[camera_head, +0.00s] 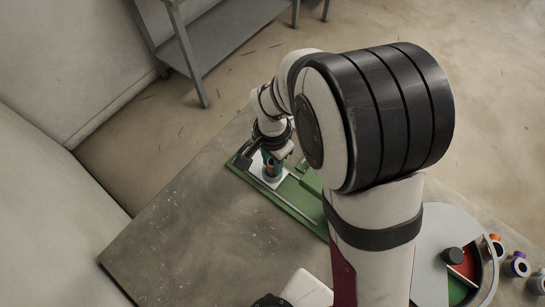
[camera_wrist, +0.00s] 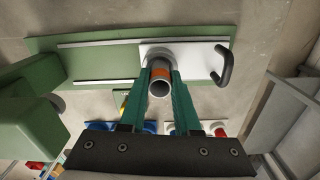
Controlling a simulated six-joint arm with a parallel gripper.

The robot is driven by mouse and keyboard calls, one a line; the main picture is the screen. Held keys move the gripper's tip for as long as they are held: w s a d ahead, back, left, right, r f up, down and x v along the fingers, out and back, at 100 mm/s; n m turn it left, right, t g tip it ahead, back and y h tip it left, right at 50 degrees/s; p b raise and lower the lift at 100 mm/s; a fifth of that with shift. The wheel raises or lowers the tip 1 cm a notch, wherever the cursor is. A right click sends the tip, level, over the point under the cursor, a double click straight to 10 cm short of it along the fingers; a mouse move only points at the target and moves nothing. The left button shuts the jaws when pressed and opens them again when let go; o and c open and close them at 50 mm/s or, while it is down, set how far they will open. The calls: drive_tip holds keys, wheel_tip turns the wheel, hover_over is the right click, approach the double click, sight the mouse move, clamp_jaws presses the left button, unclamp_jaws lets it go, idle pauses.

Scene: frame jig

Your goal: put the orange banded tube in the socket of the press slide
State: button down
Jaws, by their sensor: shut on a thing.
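The grey tube with an orange band (camera_wrist: 160,75) is between the two teal fingers of my gripper (camera_wrist: 160,92), which is shut on it. Its open end faces the wrist camera. Behind it in the wrist view is the white press slide (camera_wrist: 205,58) with a black handle, lying on the green base plate (camera_wrist: 95,68). A round grey rim of the socket (camera_wrist: 160,52) shows just past the tube. In the head view my gripper (camera_head: 271,160) is low over the white slide (camera_head: 258,181). I cannot tell whether the tube's lower end is inside the socket.
A thin rail (camera_head: 293,208) runs along the green plate. A bulky green body (camera_wrist: 28,125) stands at the left in the wrist view. A round divided tray (camera_head: 433,245) and several banded tubes (camera_head: 518,264) are at the right. The table's left side (camera_head: 180,240) is clear.

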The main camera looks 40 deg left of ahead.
drive_tip(key=shift+f, duration=0.6)
drive_tip(key=c, duration=0.5)
unclamp_jaws()
drive_tip(key=shift+c, duration=0.2)
drive_tip(key=shift+o, duration=0.2)
drive_tip(key=shift+o, duration=0.6)
drive_tip(key=shift+r, duration=0.75)
